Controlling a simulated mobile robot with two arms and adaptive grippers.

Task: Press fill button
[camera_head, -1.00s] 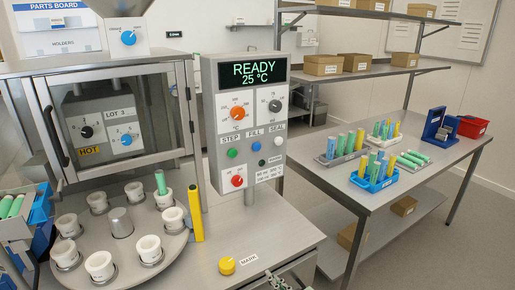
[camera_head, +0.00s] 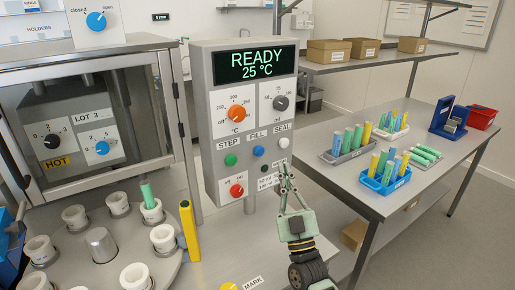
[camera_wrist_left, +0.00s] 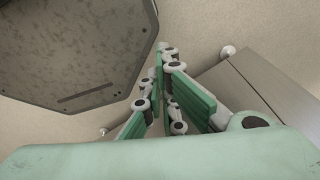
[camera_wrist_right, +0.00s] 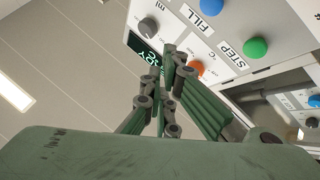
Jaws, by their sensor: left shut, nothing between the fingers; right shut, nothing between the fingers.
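The blue FILL button (camera_head: 258,151) is on the grey control panel (camera_head: 205,120), between the green STEP button (camera_head: 231,160) and the white SEAL button (camera_head: 284,142). My right gripper (camera_head: 284,168) is shut and empty, tips up, in front of the panel's lower right edge, below SEAL and right of FILL. In the right wrist view the FILL button (camera_wrist_right: 212,6) is at the top edge, apart from the fingertips (camera_wrist_right: 170,49). The display (camera_head: 255,64) reads READY 25 °C. My left gripper (camera_wrist_left: 164,50) is shut and empty in the left wrist view, away from the panel.
A side table (camera_head: 372,203) with tube trays stands right.

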